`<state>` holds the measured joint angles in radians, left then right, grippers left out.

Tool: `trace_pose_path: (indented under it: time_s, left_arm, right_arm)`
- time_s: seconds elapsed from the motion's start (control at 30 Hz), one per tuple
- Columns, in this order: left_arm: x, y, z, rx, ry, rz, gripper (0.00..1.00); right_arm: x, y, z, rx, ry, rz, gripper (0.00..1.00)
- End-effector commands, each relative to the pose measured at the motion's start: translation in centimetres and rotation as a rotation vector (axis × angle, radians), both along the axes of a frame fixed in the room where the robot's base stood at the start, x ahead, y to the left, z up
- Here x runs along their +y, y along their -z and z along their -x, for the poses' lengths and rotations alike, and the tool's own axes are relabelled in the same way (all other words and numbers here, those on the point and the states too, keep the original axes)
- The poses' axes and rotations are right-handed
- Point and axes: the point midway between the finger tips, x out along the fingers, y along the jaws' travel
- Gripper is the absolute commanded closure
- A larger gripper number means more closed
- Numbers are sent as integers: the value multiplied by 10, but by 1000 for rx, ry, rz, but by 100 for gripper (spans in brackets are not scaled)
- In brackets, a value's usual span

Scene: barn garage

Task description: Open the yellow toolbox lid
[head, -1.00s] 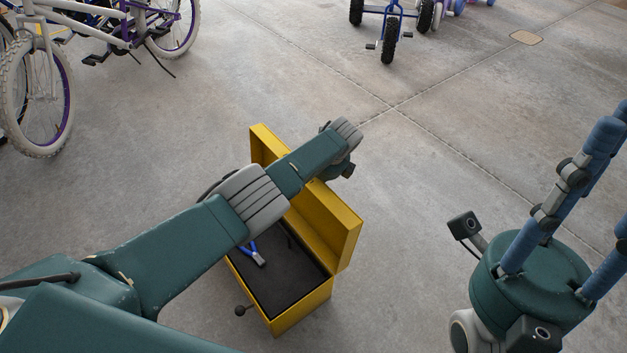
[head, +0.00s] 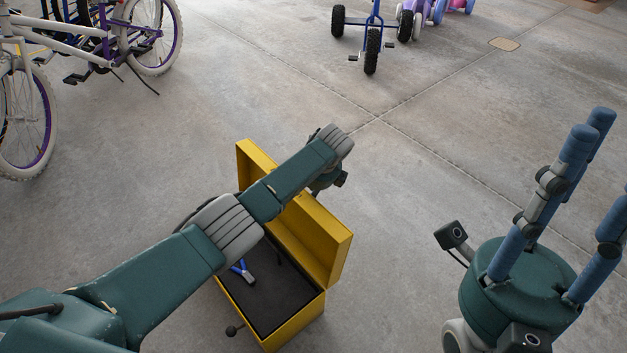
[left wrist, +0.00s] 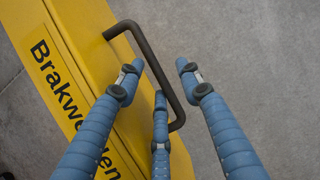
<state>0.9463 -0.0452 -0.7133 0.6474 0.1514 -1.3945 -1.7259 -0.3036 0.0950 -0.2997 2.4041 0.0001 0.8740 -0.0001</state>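The yellow toolbox (head: 311,308) stands on the floor in the head view. Its lid (head: 325,236) is swung up, and the dark inside shows with blue-handled pliers (head: 243,272) in it. My left arm reaches across the box, and its hand is beyond the raised lid, fingers hidden in that view. In the left wrist view the lid (left wrist: 83,27) shows black lettering and a dark handle (left wrist: 152,62). My left gripper (left wrist: 158,78) is open, its blue fingers spread on both sides of the handle; contact is unclear. My right gripper (head: 597,175) is open and empty, at the right.
Bicycles (head: 140,40) stand at the upper left. A blue tricycle (head: 372,45) and other ride-on toys are at the top. The concrete floor around the box is clear.

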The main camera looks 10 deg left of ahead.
Motion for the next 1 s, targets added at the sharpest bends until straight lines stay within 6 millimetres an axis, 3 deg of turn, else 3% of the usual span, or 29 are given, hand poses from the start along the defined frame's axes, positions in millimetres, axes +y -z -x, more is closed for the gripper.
trace_pose_path:
  time_s: [0.2, 0.4, 1.0]
  left_arm:
    - [-17, -43, 10, -5, 6, 5, 64]
    - [-27, -70, 19, 0, 6, 2, 64]
    - [-32, -87, 23, 5, 4, 1, 64]
  right_arm:
    - [0, -1, 0, 0, 0, 1, 70]
    - [0, 0, 0, 1, 0, 1, 70]
    - [0, -6, 0, 5, -1, 0, 70]
